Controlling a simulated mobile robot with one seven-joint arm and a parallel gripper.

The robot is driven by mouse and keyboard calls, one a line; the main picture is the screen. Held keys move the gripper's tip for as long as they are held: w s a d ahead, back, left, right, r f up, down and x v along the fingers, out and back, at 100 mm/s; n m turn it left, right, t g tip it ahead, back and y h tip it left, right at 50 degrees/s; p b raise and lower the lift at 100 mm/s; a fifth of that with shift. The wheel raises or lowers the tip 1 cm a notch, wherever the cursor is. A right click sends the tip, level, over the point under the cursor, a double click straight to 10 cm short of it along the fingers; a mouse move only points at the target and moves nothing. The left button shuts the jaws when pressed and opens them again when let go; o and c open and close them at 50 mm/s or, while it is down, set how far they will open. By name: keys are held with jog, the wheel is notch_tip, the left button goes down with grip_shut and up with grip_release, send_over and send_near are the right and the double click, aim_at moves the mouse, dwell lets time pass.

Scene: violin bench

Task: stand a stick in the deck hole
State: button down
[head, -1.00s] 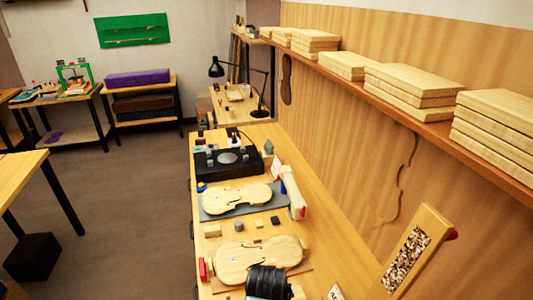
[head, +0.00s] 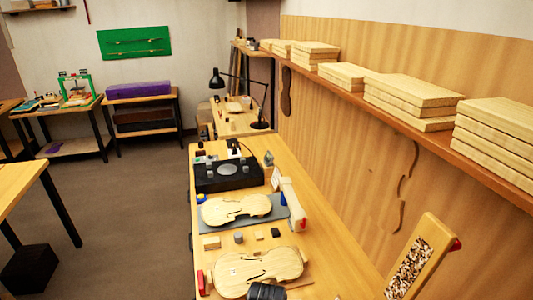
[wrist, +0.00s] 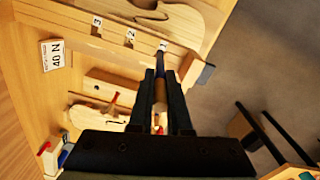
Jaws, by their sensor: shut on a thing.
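My gripper (wrist: 160,88) is shut on a slim stick (wrist: 160,92), tan between the fingers, with a darker length showing beyond the fingertips. The stick's far end lies close to the edge of a pale wooden board with number tags in the wrist view; whether it touches is unclear. In the head view only a black rounded part of my arm shows at the bottom edge, and the stick is out of sight. A black deck-like box (head: 208,184) with a grey disc stands towards the bench's back. I cannot make out the deck hole.
Violin plates lie on the bench, one (head: 236,210) on a grey mat and one (head: 258,270) nearer. Small blocks (head: 212,243) sit between them. A slanted wooden holder (head: 424,255) with a speckled panel rises at right. A shelf with stacked boards (head: 410,100) runs along the right wall.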

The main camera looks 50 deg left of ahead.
jog(key=shift+f+b, duration=2.7)
jog(key=shift+f, duration=1.65)
jog(key=c, duration=0.8)
grip_release()
jog(key=shift+r+p, duration=1.35)
jog(key=shift+r, duration=5.2)
jog(key=shift+w, duration=0.15)
